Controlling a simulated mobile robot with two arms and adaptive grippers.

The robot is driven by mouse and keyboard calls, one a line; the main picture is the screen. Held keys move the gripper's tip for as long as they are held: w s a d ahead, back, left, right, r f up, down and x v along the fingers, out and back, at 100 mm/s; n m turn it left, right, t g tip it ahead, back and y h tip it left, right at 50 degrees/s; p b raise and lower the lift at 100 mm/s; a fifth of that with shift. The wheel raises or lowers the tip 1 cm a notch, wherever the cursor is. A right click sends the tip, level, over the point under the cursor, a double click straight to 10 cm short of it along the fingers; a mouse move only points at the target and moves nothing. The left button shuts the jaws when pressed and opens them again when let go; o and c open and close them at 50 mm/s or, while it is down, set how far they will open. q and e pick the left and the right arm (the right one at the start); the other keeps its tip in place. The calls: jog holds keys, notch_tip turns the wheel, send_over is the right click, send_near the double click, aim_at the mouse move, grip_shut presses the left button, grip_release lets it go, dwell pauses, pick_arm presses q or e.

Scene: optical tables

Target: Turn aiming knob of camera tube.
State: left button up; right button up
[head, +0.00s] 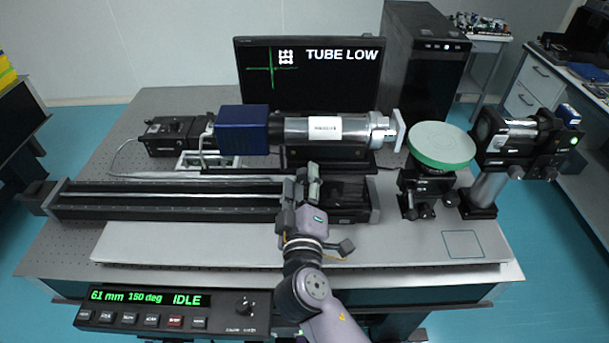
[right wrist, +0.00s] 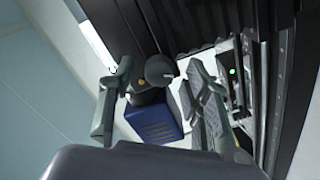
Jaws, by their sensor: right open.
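The camera tube (head: 350,131), a silver cylinder with a white label, lies level behind the rail, with a blue box (head: 241,130) at its left end. The monitor (head: 310,80) behind it reads TUBE LOW. My right gripper (head: 307,180) is open in front of the tube, over the right part of the rail. In the right wrist view its fingers (right wrist: 161,68) stand apart, with a dark round knob (right wrist: 160,70) and a blue body (right wrist: 155,121) showing between them. I cannot tell whether this knob is the aiming knob, or whether the fingers touch it. My left gripper is out of view.
A long black rail (head: 170,200) runs along the table's front. A green-topped round stand (head: 440,145) and a post-mounted instrument (head: 515,140) stand at right. A control panel (head: 165,309) reads 150 deg IDLE. The light plate (head: 190,243) has bare room in front.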

jog(key=shift+s, duration=0.15)
jog(key=shift+c, duration=0.7)
grip_shut()
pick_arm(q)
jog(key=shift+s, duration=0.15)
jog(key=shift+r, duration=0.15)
pick_arm(e)
jog(key=n+p, duration=0.2)
jog(key=n, duration=0.1)
jog(key=shift+r+n, duration=0.1)
jog(key=shift+n, duration=0.2)
pick_arm(q)
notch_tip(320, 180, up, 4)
jog(key=p, duration=0.2)
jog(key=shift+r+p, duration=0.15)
jog(key=shift+p, duration=0.15)
pick_arm(e)
jog(key=n, duration=0.4)
jog(key=shift+n, duration=0.4)
jog(key=shift+f, duration=0.2)
